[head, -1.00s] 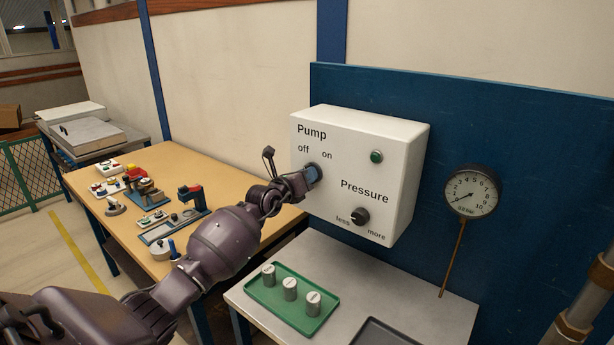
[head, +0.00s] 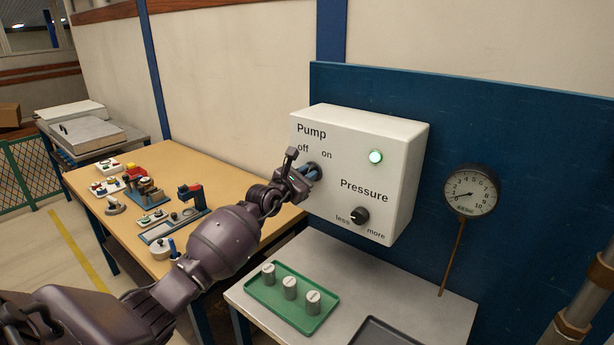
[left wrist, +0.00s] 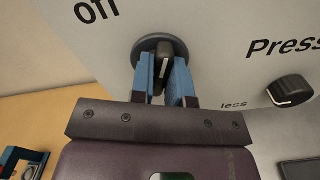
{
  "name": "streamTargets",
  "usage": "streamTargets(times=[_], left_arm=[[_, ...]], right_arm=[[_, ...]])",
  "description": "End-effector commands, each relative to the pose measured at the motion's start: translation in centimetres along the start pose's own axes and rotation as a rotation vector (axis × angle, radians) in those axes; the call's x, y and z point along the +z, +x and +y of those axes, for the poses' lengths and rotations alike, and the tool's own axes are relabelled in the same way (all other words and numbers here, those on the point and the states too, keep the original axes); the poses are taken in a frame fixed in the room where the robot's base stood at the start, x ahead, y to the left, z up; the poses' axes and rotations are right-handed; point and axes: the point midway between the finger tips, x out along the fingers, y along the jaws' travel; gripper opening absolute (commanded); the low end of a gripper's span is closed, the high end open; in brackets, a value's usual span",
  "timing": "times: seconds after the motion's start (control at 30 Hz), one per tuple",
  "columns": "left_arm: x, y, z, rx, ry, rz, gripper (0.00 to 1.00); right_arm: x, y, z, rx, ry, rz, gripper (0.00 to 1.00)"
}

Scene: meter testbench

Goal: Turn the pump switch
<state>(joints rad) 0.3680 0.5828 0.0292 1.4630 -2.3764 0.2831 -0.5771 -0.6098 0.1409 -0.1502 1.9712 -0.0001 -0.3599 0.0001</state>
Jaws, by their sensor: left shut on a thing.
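The white pump box (head: 340,140) hangs on a blue panel, with the labels "Pump", "off" and "on" at its upper left. The pump switch, a dark knob (left wrist: 164,64) on a round grey plate, is on its front. My left gripper (head: 311,172) is shut on the knob; in the left wrist view its blue fingertips (left wrist: 162,78) stand on both sides of it. In the head view the gripper mostly hides the switch. My right gripper is not in view.
A pressure knob (head: 360,215) sits lower on the box. A gauge (head: 470,191) is at the right. A green tray (head: 272,312) with metal weights lies on the grey table below. A wooden bench (head: 176,160) with several devices stands at the left.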

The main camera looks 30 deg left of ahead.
Motion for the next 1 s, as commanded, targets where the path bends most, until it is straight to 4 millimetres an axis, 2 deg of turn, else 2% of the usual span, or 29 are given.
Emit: streamTargets(times=[0.3, 0.83, 0.87, 1.0], left_arm=[[-0.05, -0.01, -0.07, -0.001, 0.122, 0.000, 0.00], [-0.05, -0.01, -0.06, -0.001, 0.150, 0.001, 0.00], [-0.05, -0.01, -0.06, -0.001, 0.150, 0.001, 0.18], [-0.05, -0.01, -0.05, -0.001, 0.148, 0.001, 0.39]], right_arm=[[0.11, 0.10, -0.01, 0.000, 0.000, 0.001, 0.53], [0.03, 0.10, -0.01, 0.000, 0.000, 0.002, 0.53], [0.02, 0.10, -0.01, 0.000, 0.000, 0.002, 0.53], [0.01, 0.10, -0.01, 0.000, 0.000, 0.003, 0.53]])
